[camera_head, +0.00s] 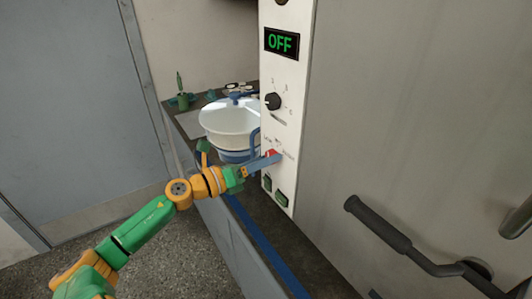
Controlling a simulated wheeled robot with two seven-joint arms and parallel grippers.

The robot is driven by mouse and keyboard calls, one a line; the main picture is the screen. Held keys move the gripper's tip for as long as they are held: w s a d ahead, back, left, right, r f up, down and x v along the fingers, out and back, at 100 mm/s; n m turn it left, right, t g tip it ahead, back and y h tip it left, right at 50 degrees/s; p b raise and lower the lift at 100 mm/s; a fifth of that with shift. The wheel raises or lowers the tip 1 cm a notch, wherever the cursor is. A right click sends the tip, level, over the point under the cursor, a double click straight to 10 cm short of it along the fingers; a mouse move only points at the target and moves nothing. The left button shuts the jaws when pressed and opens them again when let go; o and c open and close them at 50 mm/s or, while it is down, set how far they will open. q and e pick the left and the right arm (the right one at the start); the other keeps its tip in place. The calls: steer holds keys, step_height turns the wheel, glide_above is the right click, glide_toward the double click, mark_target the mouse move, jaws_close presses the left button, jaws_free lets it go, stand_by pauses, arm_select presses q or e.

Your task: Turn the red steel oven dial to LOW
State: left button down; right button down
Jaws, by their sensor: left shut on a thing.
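The red dial (272,153) is on the lower part of the white oven control panel (289,60). My left gripper (270,158) is at the panel, shut on the red dial, and its blue fingers partly cover it. The small print around the dial is too blurred to read, so I cannot tell its setting. A black dial (272,101) sits higher on the same panel. My right gripper does not show.
A white bowl (226,122) stands on the dark counter (181,122) left of the panel, with small green and blue items behind it. Green switches (280,198) sit below the red dial. A dark handle (380,222) sticks out from the grey oven door (420,100) at right.

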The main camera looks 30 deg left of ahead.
arm_select(q)
steer(key=n+p, duration=0.6)
steer(key=n, duration=0.5)
steer(key=shift+r, duration=0.2)
steer(key=shift+f+p, duration=0.1)
steer(key=shift+p, duration=0.2)
steer(key=shift+n, duration=0.3)
steer(key=shift+c, duration=1.8)
jaws_free()
steer(key=shift+s, duration=0.1)
steer(key=v, duration=0.7)
steer(key=shift+b, duration=0.45)
